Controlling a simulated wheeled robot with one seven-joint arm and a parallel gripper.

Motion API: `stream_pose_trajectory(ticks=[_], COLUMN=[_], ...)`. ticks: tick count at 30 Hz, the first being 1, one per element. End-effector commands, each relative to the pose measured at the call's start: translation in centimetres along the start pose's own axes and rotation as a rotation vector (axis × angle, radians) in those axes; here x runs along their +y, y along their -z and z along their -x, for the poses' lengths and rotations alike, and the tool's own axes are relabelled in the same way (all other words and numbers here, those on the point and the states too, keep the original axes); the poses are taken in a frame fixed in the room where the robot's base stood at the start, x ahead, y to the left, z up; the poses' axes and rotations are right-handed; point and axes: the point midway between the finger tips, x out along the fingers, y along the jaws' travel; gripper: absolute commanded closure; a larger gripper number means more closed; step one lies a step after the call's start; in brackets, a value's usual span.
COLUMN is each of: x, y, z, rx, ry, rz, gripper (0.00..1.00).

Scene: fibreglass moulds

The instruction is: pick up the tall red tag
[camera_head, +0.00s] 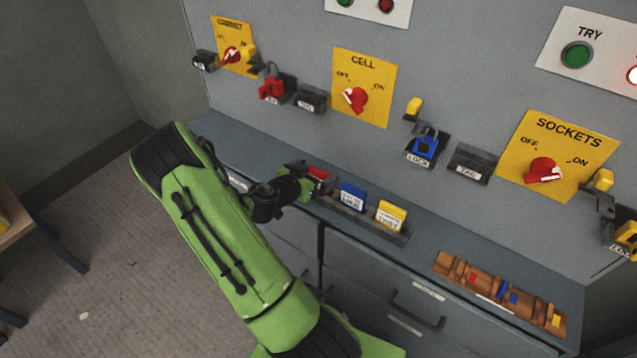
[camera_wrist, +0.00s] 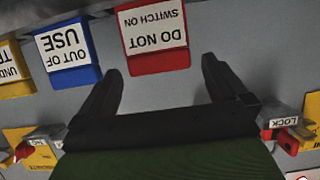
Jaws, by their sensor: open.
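The red tag (camera_head: 319,172) stands at the left end of a grey rack (camera_head: 372,228) on the ledge, partly hidden by my gripper (camera_head: 303,181). In the wrist view the red tag (camera_wrist: 155,62) appears upside down with a white label reading DO NOT SWITCH ON. My gripper (camera_wrist: 161,72) is open there, one finger on each side of the tag's near edge. The tag lies between and just beyond the fingertips; whether they touch it I cannot tell.
A blue tag (camera_head: 352,194) and a yellow tag (camera_head: 391,214) stand in the rack to the right. A brown wooden holder (camera_head: 449,262) lies farther right on the ledge. The grey panel behind carries switches, a red padlock (camera_head: 271,88) and a blue padlock (camera_head: 423,146).

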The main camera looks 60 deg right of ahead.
Motion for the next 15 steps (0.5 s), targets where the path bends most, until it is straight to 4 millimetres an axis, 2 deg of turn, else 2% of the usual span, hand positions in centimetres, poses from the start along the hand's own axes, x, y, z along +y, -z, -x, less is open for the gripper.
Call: stream_pose_trajectory(ticks=[1,4,11,15], x=[0.1,0.1,0.0,0.0], y=[0.0,0.0,0.0,0.0], z=[-1.0,-2.2,-2.4,-2.4], rx=[0.001,0.000,0.000,0.000], ry=[-0.003,-0.002,0.001,0.001], rz=[-0.003,-0.001,0.000,0.000], gripper=[0.00,0.00,0.00,0.21])
